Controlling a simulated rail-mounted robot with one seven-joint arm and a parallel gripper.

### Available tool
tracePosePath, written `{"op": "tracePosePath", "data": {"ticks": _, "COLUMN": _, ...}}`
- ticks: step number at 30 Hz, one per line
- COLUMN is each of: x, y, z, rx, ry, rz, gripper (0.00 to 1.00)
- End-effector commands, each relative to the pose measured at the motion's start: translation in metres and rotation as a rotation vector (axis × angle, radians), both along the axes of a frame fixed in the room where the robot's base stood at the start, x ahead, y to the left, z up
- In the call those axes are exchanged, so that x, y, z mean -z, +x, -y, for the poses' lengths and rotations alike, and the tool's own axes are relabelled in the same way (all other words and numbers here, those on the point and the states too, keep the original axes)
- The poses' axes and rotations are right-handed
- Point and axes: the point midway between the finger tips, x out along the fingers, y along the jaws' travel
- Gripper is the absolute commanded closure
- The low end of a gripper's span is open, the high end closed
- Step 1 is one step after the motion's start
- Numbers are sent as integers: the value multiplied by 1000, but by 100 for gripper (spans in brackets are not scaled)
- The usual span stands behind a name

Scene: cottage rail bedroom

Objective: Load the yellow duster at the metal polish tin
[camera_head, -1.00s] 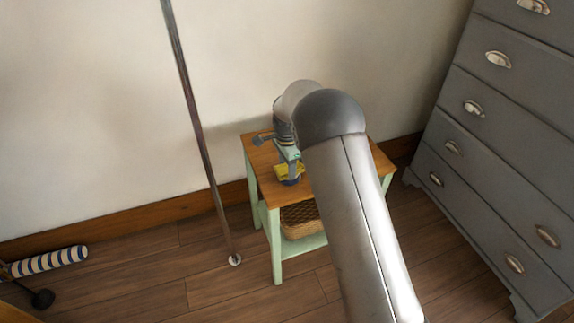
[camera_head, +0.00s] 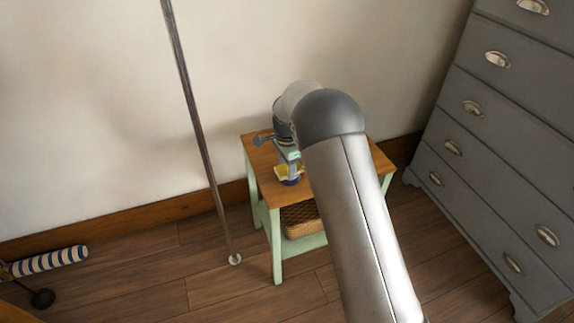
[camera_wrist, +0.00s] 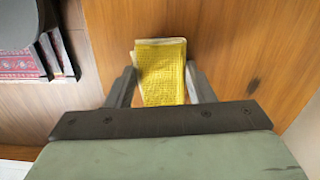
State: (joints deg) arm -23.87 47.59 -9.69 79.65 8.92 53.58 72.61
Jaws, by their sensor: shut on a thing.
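The yellow duster (camera_wrist: 162,72), a folded cloth with a pale edge, is between the two fingers of my gripper (camera_wrist: 161,84) in the wrist view. The fingers are shut on it. In the head view my gripper (camera_head: 288,154) points down over the small wooden-topped table, with the duster (camera_head: 282,171) just below it. A small dark blue-grey round thing (camera_head: 292,181), perhaps the metal polish tin, shows close beside the duster. In the wrist view a grey round shape (camera_wrist: 16,22) with red patterned parts below it is cut off at the left; I cannot tell what it is.
The table (camera_head: 259,155) has pale green legs and a wicker basket (camera_head: 300,221) on its lower shelf. A thin pole (camera_head: 197,130) stands to its left. A grey chest of drawers (camera_head: 505,160) stands at the right. Floor is clear in front.

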Motion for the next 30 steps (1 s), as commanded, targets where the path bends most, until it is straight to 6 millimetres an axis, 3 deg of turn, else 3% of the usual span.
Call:
{"op": "tracePosePath", "data": {"ticks": 24, "x": -68, "y": 1, "z": 0, "rx": 0, "ry": 1, "rz": 3, "gripper": 70}}
{"op": "tracePosePath", "data": {"ticks": 30, "x": -69, "y": 0, "z": 0, "rx": 0, "ry": 0, "rz": 2, "gripper": 70}}
